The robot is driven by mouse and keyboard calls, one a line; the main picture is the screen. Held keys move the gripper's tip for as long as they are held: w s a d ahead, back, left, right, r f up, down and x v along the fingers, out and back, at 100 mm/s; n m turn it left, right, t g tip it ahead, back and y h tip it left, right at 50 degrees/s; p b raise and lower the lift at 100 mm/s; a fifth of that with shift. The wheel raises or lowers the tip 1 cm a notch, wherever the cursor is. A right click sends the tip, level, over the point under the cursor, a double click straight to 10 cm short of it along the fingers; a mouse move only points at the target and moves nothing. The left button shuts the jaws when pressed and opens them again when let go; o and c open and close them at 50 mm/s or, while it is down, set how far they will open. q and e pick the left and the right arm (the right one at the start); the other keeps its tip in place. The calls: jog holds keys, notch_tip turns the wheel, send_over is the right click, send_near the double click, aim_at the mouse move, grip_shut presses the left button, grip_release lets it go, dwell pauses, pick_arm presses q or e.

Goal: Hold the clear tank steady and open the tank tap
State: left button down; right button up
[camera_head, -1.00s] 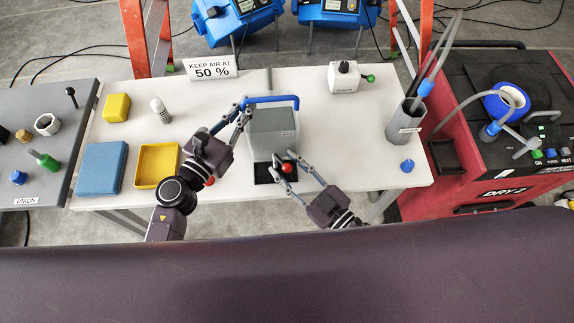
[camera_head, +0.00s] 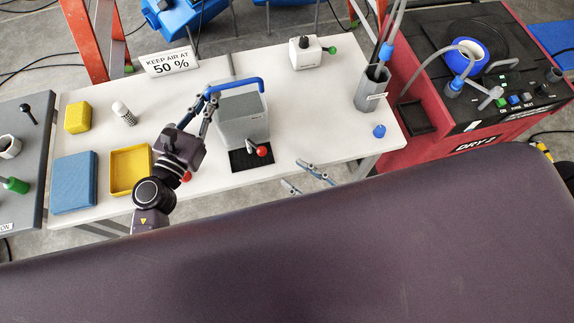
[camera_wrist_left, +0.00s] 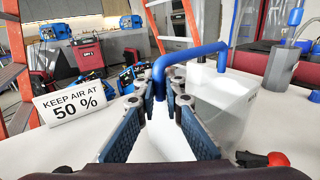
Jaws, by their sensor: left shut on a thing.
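The clear tank (camera_head: 243,120), grey-looking in the head view, stands on the white table with a blue handle (camera_head: 236,84) on top. It also shows in the left wrist view (camera_wrist_left: 222,100). The tank tap (camera_head: 262,151) has a red knob on a short lever at the tank's front, above a black grate (camera_head: 243,162). My left gripper (camera_head: 211,97) is shut on the blue handle at its left end; the left wrist view shows its fingers (camera_wrist_left: 162,95) around the handle's post. My right gripper (camera_head: 299,177) is open and empty, apart from the tap at the table's front edge.
A yellow open box (camera_head: 130,170), a blue block (camera_head: 75,182) and a yellow block (camera_head: 77,117) lie at left. A grey holder with tubes (camera_head: 372,88) and a blue cap (camera_head: 379,131) stand at right. A red machine (camera_head: 470,130) adjoins the table.

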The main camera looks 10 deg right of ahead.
dwell(0.3)
pick_arm(q)
jog(key=c, duration=2)
grip_release()
jog(key=shift+o, duration=0.2)
jog(key=shift+s, duration=0.1)
